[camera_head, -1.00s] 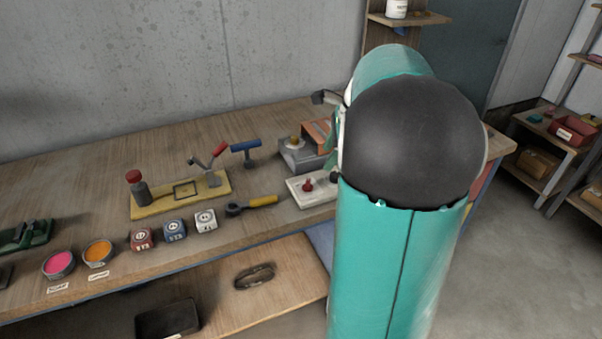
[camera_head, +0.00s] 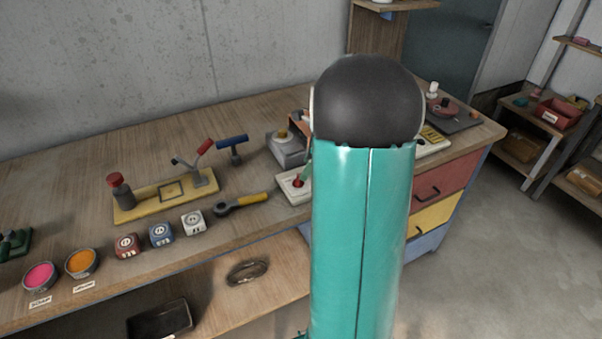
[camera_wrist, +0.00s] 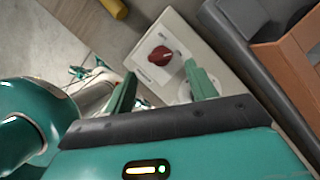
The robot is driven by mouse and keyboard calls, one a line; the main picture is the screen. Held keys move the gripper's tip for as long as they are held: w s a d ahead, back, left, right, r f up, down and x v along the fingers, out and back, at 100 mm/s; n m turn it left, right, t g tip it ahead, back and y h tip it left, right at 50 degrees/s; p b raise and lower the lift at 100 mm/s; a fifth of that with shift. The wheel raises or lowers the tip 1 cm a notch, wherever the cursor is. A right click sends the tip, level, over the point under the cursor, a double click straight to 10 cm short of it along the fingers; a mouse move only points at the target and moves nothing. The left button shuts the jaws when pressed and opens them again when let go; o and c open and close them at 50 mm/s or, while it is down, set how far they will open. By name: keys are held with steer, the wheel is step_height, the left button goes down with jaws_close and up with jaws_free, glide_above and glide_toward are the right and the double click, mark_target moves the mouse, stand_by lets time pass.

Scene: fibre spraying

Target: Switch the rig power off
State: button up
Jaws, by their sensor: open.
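A white switch box (camera_head: 291,196) with a red knob (camera_head: 298,183) sits on the bench near its front edge, partly hidden by my arm. In the wrist view the dark red rotary knob (camera_wrist: 161,56) stands on the pale box face (camera_wrist: 199,48), with small printed marks around it. My gripper (camera_wrist: 160,69) is open, its two green fingers on either side of the knob's near side. I cannot tell whether the fingers touch the knob. In the head view my arm hides most of the gripper.
A wrench with a yellow handle (camera_head: 254,199) lies left of the box. A grey box (camera_head: 285,148) stands behind it. A yellow jig (camera_head: 160,199), several timer-like cubes and paint tins are farther left. Coloured drawers (camera_head: 437,187) are at the right.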

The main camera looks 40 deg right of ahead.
mark_target(301, 182)
steer(key=x, duration=0.4)
steer(key=shift+w+f, duration=0.2)
steer(key=shift+f, duration=0.05)
steer(key=c, duration=1)
